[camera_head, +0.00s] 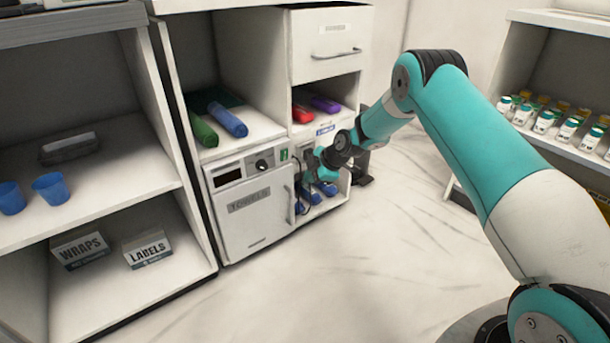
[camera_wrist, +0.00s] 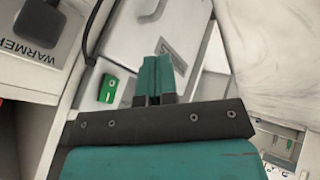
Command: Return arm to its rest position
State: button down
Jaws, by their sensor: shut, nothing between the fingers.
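My gripper (camera_head: 312,163) is at the end of my teal and white arm, which reaches from the lower right to the middle cabinet. It is near the right edge of the towel warmer (camera_head: 245,215), close to the warmer's upright door handle (camera_head: 290,203). In the wrist view my gripper (camera_wrist: 153,80) has its two teal fingers together, with nothing between them. The same view shows a label reading WARMER (camera_wrist: 28,46) at the upper left and a green switch (camera_wrist: 108,88) just left of the fingers. I cannot tell if the fingers touch anything.
Blue rolls (camera_head: 325,189) lie in the lower cubby behind my gripper. Red (camera_head: 301,113) and purple (camera_head: 326,104) rolls lie above it. Green (camera_head: 202,130) and blue (camera_head: 228,121) rolls lie on the warmer's top. Bottles (camera_head: 545,121) fill the right shelf. The floor (camera_head: 340,270) in front is clear.

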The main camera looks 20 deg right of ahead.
jog(key=d+p+v, duration=0.1)
jog(key=v, duration=0.5)
jog(key=shift+w+f, duration=0.2)
jog(key=shift+w, duration=0.05)
jog(key=s+a+r+m+g, duration=0.1)
jog(key=s+a+r+m, duration=0.1)
jog(key=s+a+r, duration=0.65)
jog(key=s+a+r+m+g, duration=0.2)
jog(key=s+a+r+m, duration=0.3)
jog(key=r, duration=0.6)
jog(key=s+a+r+m+g, duration=0.1)
jog(key=s+r+m, duration=0.15)
jog(key=s, duration=1.15)
jog(key=s+a+r+m+g, duration=0.1)
jog(key=s+r, duration=0.3)
jog(key=s, duration=1.1)
notch_tip(320, 180, up, 37)
jog(key=p, duration=3.7)
jog(key=shift+d+h, duration=0.3)
jog(key=shift+h, duration=0.1)
jog(key=shift+s+f, duration=0.1)
